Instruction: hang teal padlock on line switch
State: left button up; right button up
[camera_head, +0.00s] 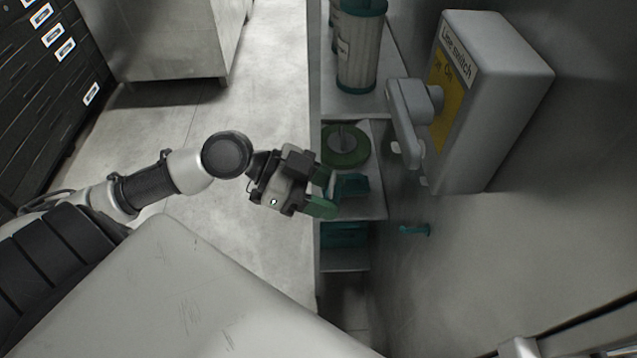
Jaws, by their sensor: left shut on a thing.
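The line switch (505,85) is a grey box on the wall at the upper right, with a yellow plate and the words "Line switch" and "On". Its grey handle (402,118) sticks out from the front. My left gripper (328,192), with green fingertips, is left of and below the switch, over the shelves. It is shut on a teal block that looks like the teal padlock (352,186). The fingers partly cover it, and its shackle cannot be made out. The padlock is apart from the switch. My right gripper is not in view.
A shelf unit (314,240) stands behind the gripper, holding a green ring-shaped roll (345,157), ribbed cylinders (358,50) and a teal item (345,236) lower down. A small teal hook (414,230) is on the wall below the switch. Black drawers (40,90) stand far left.

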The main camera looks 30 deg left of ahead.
pick_arm(q)
jog(key=shift+r, duration=0.3)
jog(key=shift+w+d+p, duration=0.15)
jog(key=shift+d+p, duration=0.1)
jog(key=shift+p, duration=0.1)
jog(key=shift+w+d, duration=0.15)
jog(key=shift+w+d+p, duration=0.1)
jog(key=shift+d+p, duration=0.1)
jog(key=shift+p, duration=0.1)
jog(key=w+d+r+p, duration=0.4)
jog(key=d+r+p, duration=0.2)
jog(key=p, duration=0.3)
jog(key=shift+w+d, duration=0.25)
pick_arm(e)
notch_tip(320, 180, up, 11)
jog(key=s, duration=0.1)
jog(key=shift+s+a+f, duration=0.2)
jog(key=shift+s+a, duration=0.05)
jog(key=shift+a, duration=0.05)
